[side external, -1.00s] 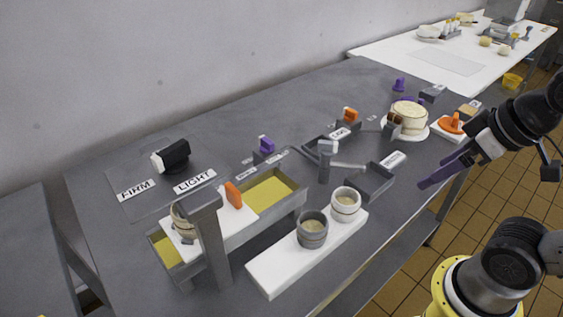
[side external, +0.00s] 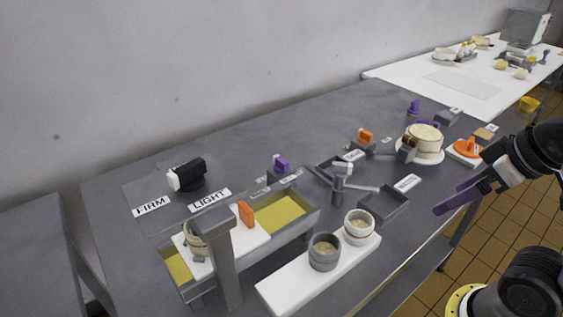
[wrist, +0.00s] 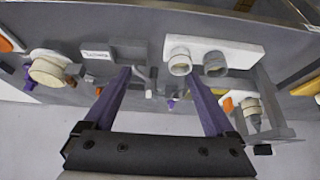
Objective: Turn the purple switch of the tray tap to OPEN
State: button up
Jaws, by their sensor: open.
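A purple switch (side external: 280,163) stands on a small grey block behind the long grey tray (side external: 314,212) with the yellow inside, and label plates lie beside it. I cannot read these labels, so its setting is unclear. Another purple knob (side external: 414,106) stands farther back, and a purple part (side external: 432,124) shows behind the round cream vat (side external: 424,142). My gripper (side external: 437,210) has purple fingers and hangs at the table's right edge, well apart from the switches. In the wrist view my gripper (wrist: 158,78) is open and empty. A small purple piece (wrist: 171,104) shows between the fingers.
A white board (side external: 300,287) with two cups lies at the front. A grey tap post (side external: 338,190) and a small square tray (side external: 385,204) stand mid-table. Orange switches (side external: 246,214) (side external: 466,147) stand around. A black-and-white knob (side external: 188,174) is at left. Bare table lies behind.

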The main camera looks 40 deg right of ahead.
dwell(0.3)
jog(key=w+r+n, duration=0.3)
jog(key=r+n, duration=0.1)
jog(key=r, duration=0.3)
jog(key=w+r+n, duration=0.4)
jog(key=r+n, duration=0.1)
jog(key=r, duration=0.1)
jog(key=w+a+r+n+g, duration=0.2)
jog(key=w+r+n, duration=0.35)
jog(key=w, duration=0.55)
jog(key=n+g, duration=0.4)
send_over(281, 159)
notch_tip(281, 159, down, 16)
jog(key=shift+m, duration=0.25)
notch_tip(281, 159, down, 14)
jog(key=shift+f, duration=0.2)
